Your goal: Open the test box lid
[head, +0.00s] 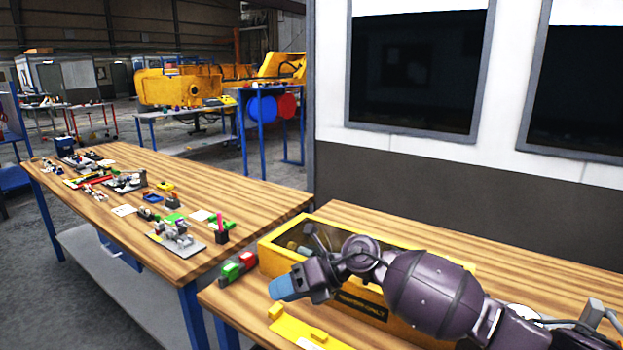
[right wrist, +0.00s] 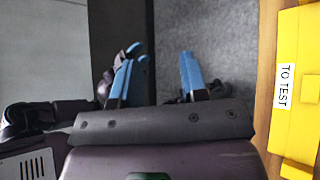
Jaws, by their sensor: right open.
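The yellow test box (head: 300,335) lies low at the bottom edge of the head view, on the right-hand wooden table. Its flat yellow top with a white "TO TEST" label also shows in the right wrist view (right wrist: 301,115), at the right edge. The lid looks shut. My right gripper (head: 284,290) has blue fingertips and is open and empty, above and near the box in the head picture. In the right wrist view its fingers (right wrist: 155,78) stand apart, left of the box and over the floor. A purple and blue part behind them may be my left gripper (right wrist: 131,50), mostly hidden.
A yellow case with a dark clear top (head: 272,246) stands behind my right arm, partly covered by it. A red and green block (head: 238,267) sits on the table's left edge. The left-hand table (head: 225,185) holds many small parts. A windowed wall (head: 420,155) stands behind.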

